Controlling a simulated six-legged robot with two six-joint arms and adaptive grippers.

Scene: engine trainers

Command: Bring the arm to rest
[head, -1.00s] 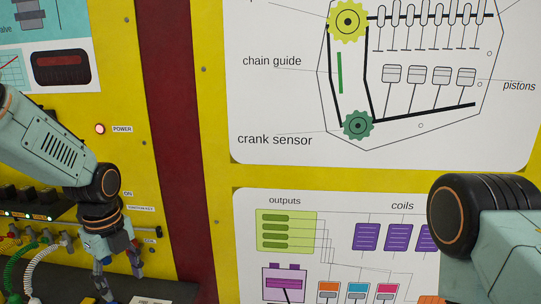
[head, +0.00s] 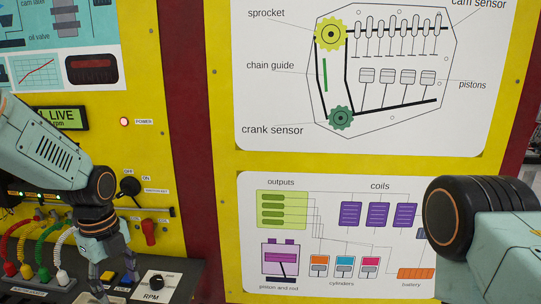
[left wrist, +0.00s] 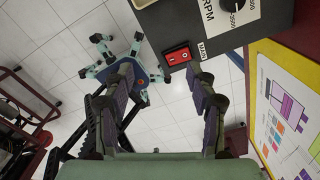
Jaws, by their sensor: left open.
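My left arm reaches in from the left in the head view, with its gripper (head: 112,272) pointing down at the front of the trainer's console (head: 185,285). In the left wrist view my left gripper (left wrist: 160,100) is open, with its two dark fingers wide apart and nothing between them. A red rocker switch (left wrist: 178,57) marked MAIN sits on the console edge just beyond the fingers, apart from them. Part of my right arm shows at the right of the head view; its gripper is out of the picture.
A lit display (head: 70,118) and red POWER lamp (head: 124,122) are above. A dark red cart (left wrist: 25,125) stands on the tiled floor.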

